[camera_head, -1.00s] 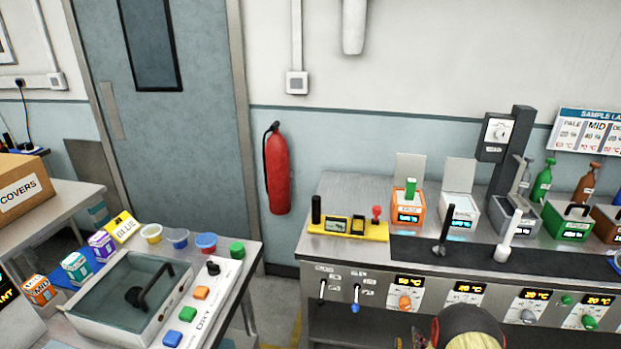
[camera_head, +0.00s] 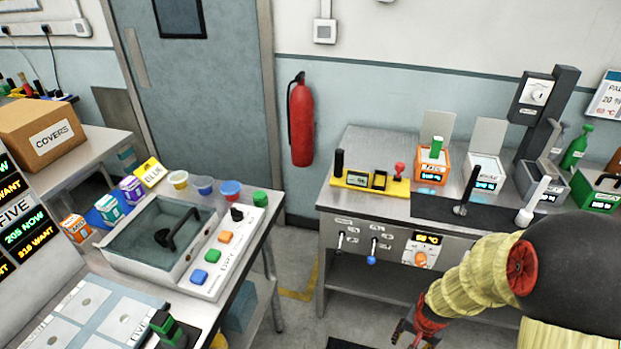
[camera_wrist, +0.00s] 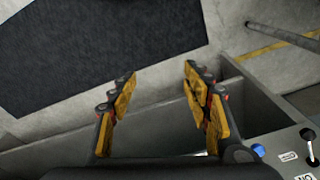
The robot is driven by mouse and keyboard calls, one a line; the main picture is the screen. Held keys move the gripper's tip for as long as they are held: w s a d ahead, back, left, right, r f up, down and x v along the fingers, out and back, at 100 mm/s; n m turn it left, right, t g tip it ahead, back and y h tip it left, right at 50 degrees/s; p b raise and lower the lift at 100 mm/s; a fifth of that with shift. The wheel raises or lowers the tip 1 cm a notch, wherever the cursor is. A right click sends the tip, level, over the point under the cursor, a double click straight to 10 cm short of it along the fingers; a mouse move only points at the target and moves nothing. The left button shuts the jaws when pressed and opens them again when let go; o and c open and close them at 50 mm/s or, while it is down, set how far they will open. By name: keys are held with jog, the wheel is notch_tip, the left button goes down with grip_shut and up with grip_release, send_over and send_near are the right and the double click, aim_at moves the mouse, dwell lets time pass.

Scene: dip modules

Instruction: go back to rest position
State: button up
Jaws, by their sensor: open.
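My gripper (camera_head: 418,330) is at the bottom of the head view, low in front of the right bench (camera_head: 345,205). My arm reaches it from the lower right. In the wrist view my gripper (camera_wrist: 158,100) has its two yellow-padded fingers spread apart with nothing between them. It hangs over the floor (camera_wrist: 190,20) beside the bench front. A blue knob (camera_wrist: 258,150) and a lever (camera_wrist: 308,147) on the bench front show at the lower right.
A dark mat (camera_wrist: 75,45) lies on the floor. The left bench carries a lidded bath (camera_head: 160,240), coloured buttons and small cartons. A fire extinguisher (camera_head: 301,120) hangs on the wall. The right bench holds a yellow holder (camera_head: 370,183) and an orange module (camera_head: 432,165). Floor between benches is clear.

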jog(key=s+a+r+n+t, duration=0.1)
jog(key=s+a+r+n, duration=0.1)
jog(key=r, duration=1)
jog(key=s+a+r+n+t+p, duration=0.1)
jog(key=s+a+r, duration=0.3)
jog(key=r, duration=0.8)
jog(key=s+a+r+n+t, duration=0.2)
jog(key=s+a+r+n, duration=0.1)
jog(key=r, duration=0.9)
jog(key=shift+s+r+n+p, duration=0.3)
jog(key=shift+s+n, duration=0.2)
jog(key=shift+s, duration=0.25)
